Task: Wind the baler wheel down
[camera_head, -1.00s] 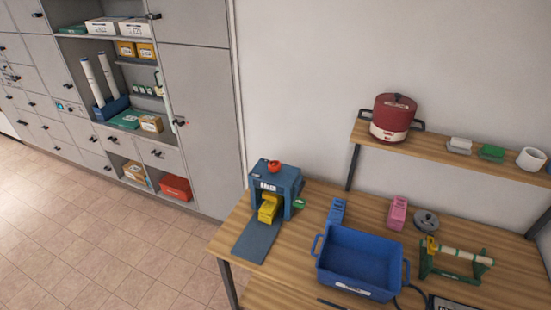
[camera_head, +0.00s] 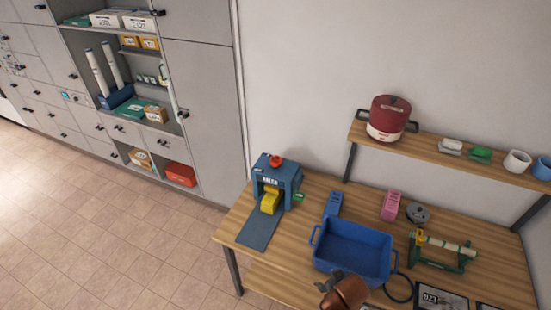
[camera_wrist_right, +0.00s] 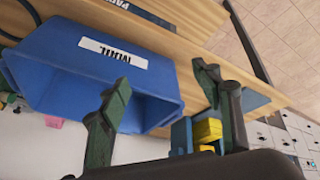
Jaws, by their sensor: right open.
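The blue baler (camera_head: 287,174) stands on the wooden table's left part, with a red wheel (camera_head: 277,160) on top. A yellow block (camera_head: 270,202) sits in its mouth, above a dark blue ramp (camera_head: 259,229). In the right wrist view, the baler (camera_wrist_right: 181,137) and yellow block (camera_wrist_right: 207,130) show beyond the fingers, partly hidden; the wheel cannot be made out there. My right gripper (camera_wrist_right: 162,82) is open and empty, by the blue tub, apart from the baler. My right arm's end shows at the head view's bottom edge. My left gripper is not in view.
The blue tub (camera_head: 320,255) stands right of the baler; it also fills the left of the right wrist view (camera_wrist_right: 75,75). Blue (camera_head: 333,203) and pink (camera_head: 390,205) holders and a green roller stand (camera_head: 436,262) are nearby. A shelf (camera_head: 430,145) hangs above.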

